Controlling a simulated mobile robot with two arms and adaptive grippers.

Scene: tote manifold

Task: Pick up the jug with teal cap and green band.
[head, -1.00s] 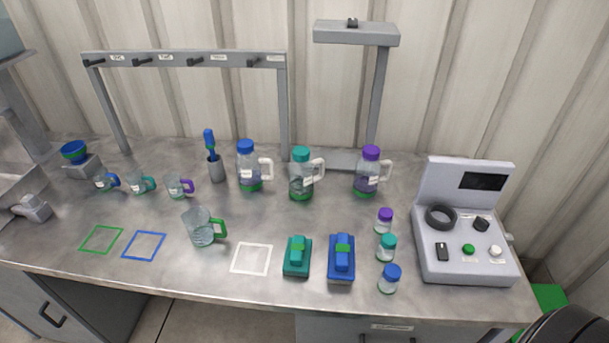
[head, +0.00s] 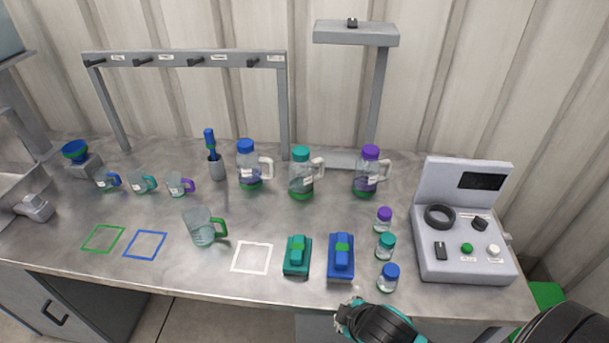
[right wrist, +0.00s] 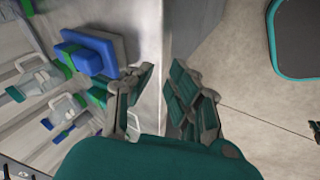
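The jug with the teal cap and green band (head: 301,174) stands upright on the bench, between a blue-capped jug (head: 248,166) on its left and a purple-capped jug (head: 369,172) on its right. Its white handle is on its right side. In the right wrist view, my right gripper (right wrist: 160,92) is open with nothing between its fingers, over the bench's front edge. In the head view only my right arm's dark and teal part (head: 375,322) shows at the bottom, well in front of the jugs. My left gripper is not in view.
Teal (head: 297,257) and blue (head: 341,258) blocks lie near the front edge. Several small capped bottles (head: 386,246) stand right of them, beside a grey control box (head: 465,262). A green-handled mug (head: 202,229) stands front left. Overhead stands a grey lamp post (head: 356,34).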

